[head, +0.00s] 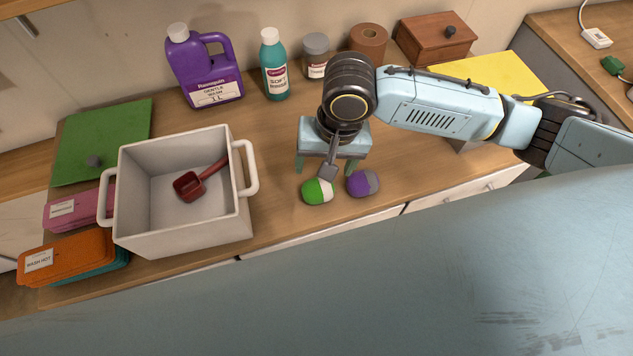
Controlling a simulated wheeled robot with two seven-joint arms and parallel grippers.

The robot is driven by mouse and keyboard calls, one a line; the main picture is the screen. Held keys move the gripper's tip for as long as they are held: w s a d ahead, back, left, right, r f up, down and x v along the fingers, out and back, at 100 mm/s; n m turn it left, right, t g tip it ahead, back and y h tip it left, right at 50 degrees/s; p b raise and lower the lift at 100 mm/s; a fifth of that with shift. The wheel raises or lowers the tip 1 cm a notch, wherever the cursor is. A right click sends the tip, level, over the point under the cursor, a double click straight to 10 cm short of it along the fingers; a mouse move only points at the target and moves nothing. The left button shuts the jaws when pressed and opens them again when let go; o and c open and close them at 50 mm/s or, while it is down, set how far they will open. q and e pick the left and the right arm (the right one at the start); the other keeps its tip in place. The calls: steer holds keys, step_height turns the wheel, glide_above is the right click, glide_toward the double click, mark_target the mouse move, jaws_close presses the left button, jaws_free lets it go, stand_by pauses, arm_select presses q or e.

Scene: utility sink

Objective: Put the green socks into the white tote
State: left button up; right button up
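The green socks (317,191), a rolled green-and-white bundle, lie on the wooden counter near its front edge. My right gripper (326,166) points down just behind and above them. Its two fingers are spread apart with nothing visible between them. The gripper appears clear of the socks, though the exact height gap is hard to judge. The white tote (184,224) stands on the counter to the left, open at the top with two side handles. A dark red scoop (200,180) lies inside it. My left gripper is not in view.
A purple-and-grey sock bundle (364,183) lies close to the right of the green socks. A purple jug (203,68), teal bottle (274,66), grey-lidded jar (316,56) and wooden box (436,38) stand behind.

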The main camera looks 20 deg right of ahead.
mark_target(320, 186)
steer(key=f, duration=0.3)
steer(key=shift+s+a, duration=0.1)
steer(key=shift+a, duration=0.15)
steer(key=shift+f, duration=0.65)
steer(key=f+b, duration=0.1)
steer(key=f, duration=0.3)
steer(key=shift+a+f, duration=0.2)
steer(key=shift+f, duration=0.3)
steer(key=shift+a, duration=0.1)
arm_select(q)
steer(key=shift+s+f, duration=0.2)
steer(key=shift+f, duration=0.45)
arm_select(e)
steer(key=c, duration=0.8)
steer(key=shift+r, duration=0.1)
